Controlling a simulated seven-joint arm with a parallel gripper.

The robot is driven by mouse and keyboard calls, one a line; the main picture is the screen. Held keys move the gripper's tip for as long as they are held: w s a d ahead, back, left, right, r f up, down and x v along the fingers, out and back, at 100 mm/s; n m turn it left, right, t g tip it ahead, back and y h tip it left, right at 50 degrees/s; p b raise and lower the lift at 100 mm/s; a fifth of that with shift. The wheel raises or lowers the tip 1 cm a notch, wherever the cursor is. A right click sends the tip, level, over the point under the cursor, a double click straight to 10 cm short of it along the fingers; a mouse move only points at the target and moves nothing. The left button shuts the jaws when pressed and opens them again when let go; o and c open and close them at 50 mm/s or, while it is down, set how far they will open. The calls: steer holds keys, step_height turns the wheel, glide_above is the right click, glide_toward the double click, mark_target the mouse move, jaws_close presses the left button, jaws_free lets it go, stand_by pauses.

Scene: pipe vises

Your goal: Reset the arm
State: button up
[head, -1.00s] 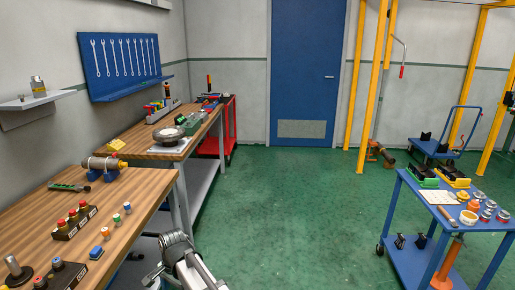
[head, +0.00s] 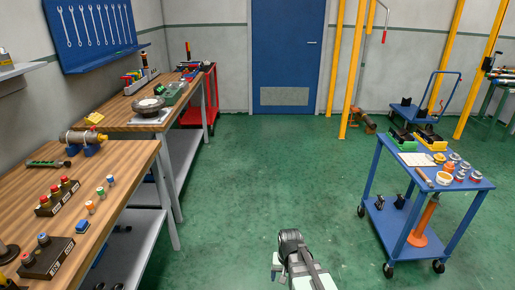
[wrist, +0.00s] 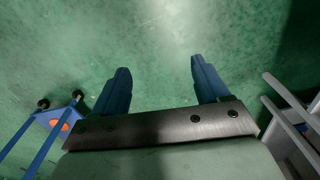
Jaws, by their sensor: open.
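My gripper (wrist: 160,66) shows in the wrist view with its two blue fingers spread wide. Nothing is between them, only green floor beyond. In the head view my arm (head: 296,262) shows at the bottom, right of centre, over open floor between the workbenches and the blue cart. The fingers cannot be made out there.
Green floor (head: 270,180) between is clear.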

steer(key=s+d+f, duration=0.3)
steer(key=s+d, duration=0.1)
steer(key=d, duration=0.3)
steer(key=s+f+g, duration=0.3)
steer(key=s+f, duration=0.6)
steer(key=s, duration=0.5)
steer(key=s+f+g, duration=0.3)
steer(key=s+f, duration=0.7)
steer(key=s, duration=0.4)
steer(key=shift+s+d+f+n+g, duration=0.2)
steer(key=shift+s+n+g, duration=0.1)
steer(key=shift+n, duration=0.1)
